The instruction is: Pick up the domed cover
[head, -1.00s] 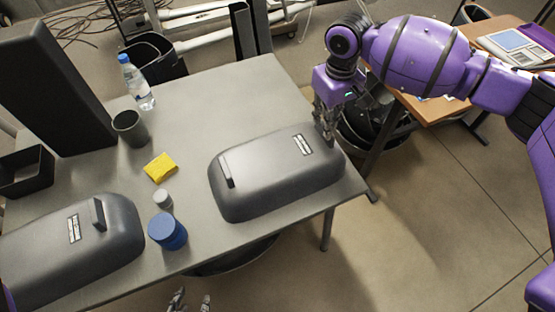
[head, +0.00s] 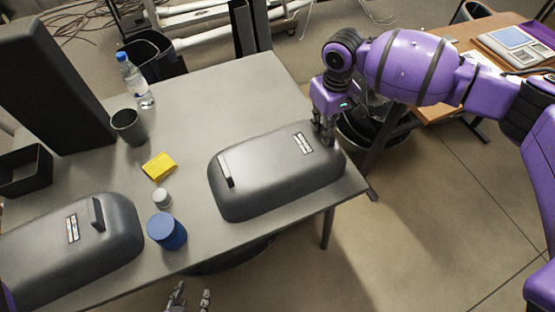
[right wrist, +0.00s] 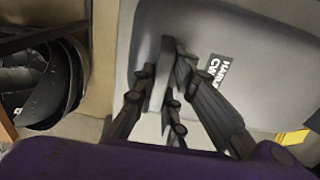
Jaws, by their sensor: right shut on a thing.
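A dark grey domed cover (head: 270,178) lies on the right part of the table, with a label and an upright handle at its left end. A similar domed cover (head: 75,250) lies at the lower left. My right gripper (head: 326,138) is at the right end of the first cover. In the right wrist view its fingers (right wrist: 168,88) are shut on an upright handle (right wrist: 161,72) of this cover (right wrist: 215,40). The cover appears to rest on the table. My left gripper (head: 189,297) is open and empty below the table's front edge, partly cut off by the frame.
The grey table (head: 215,105) also bears a blue jar (head: 167,231), a small grey-white jar (head: 162,198), a yellow sponge (head: 159,166), a dark cup (head: 128,127) and a water bottle (head: 136,80). A bin (head: 375,130) stands on the floor beyond the right edge.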

